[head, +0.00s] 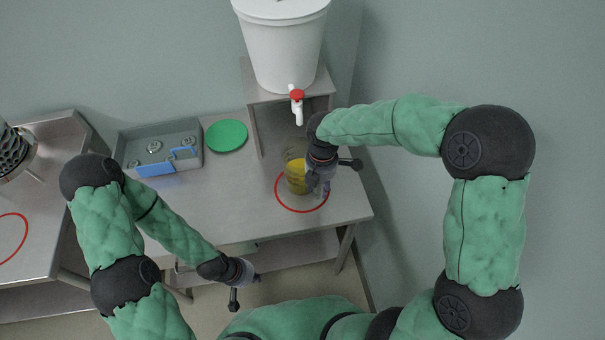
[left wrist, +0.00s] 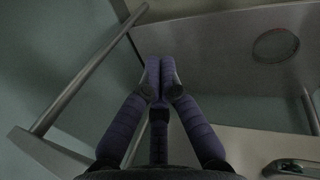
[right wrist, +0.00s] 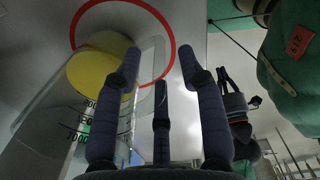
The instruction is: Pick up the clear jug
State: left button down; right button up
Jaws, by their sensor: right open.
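The clear jug (head: 294,172) holds yellow liquid and stands upright inside the red ring on the steel table. It also shows in the right wrist view (right wrist: 95,80), with volume marks on its side. My right gripper (head: 321,192) is just right of the jug. In the right wrist view its fingers (right wrist: 160,65) are open, and the jug's clear handle appears to lie between them; I cannot tell whether they touch it. My left gripper (head: 256,278) is low in front of the table. Its fingertips (left wrist: 160,70) are together with nothing seen between them.
A white bucket (head: 284,50) with a red-handled tap (head: 297,104) stands on a raised shelf behind the jug. A green disc (head: 226,135) and a grey tray (head: 130,150) with a blue-handled item are left. Another table (head: 45,225) stands far left.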

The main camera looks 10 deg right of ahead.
grip_shut()
jog(key=shift+w+r, duration=0.1)
jog(key=shift+r, duration=0.1)
dwell(0.3)
